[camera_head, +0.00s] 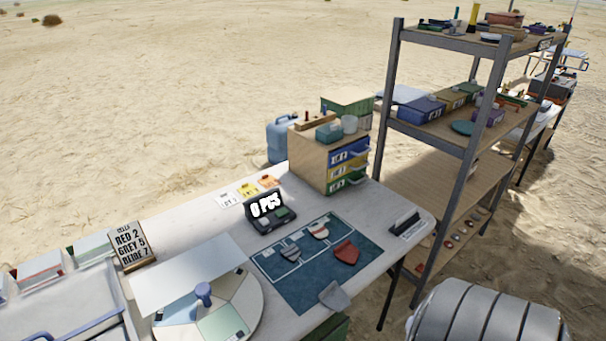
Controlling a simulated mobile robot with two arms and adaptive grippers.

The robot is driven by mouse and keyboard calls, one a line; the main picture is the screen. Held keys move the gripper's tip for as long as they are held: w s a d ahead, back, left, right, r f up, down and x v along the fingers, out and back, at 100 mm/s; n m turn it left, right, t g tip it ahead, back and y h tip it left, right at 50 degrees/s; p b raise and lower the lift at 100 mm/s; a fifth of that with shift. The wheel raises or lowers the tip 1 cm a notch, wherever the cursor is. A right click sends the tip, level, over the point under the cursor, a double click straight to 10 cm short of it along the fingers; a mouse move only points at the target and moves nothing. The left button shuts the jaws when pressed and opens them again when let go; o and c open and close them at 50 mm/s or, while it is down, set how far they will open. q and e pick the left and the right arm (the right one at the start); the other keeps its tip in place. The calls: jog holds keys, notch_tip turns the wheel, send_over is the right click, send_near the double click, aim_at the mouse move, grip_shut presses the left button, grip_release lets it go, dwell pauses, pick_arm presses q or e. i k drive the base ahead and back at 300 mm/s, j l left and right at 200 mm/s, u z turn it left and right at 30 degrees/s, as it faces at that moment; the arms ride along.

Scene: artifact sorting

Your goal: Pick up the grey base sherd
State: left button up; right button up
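Several sherds lie on and by the dark teal mat (288,284) on the white table. A small grey sherd (290,251) lies on the mat's left part, and a larger light grey piece (335,297) lies at its front right edge. I cannot tell which of the two is the base sherd. A red sherd (346,252) lies at the mat's right, and a small pale and red sherd (319,231) lies behind it. Neither of my grippers is in view.
A round sorting tray with a blue knob (203,293) stands left of the mat. A drawer cabinet (310,160) stands at the table's back, and a metal shelf (465,145) rises at the right.

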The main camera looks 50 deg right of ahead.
aim_at(335, 297)
jog(key=l+u, duration=0.3)
jog(key=k+l+u, duration=0.15)
jog(key=l+u, duration=0.15)
jog(key=k+l+u, duration=0.1)
jog(key=l+u, duration=0.2)
jog(key=k+l+u, duration=0.2)
jog(key=l+u, duration=0.15)
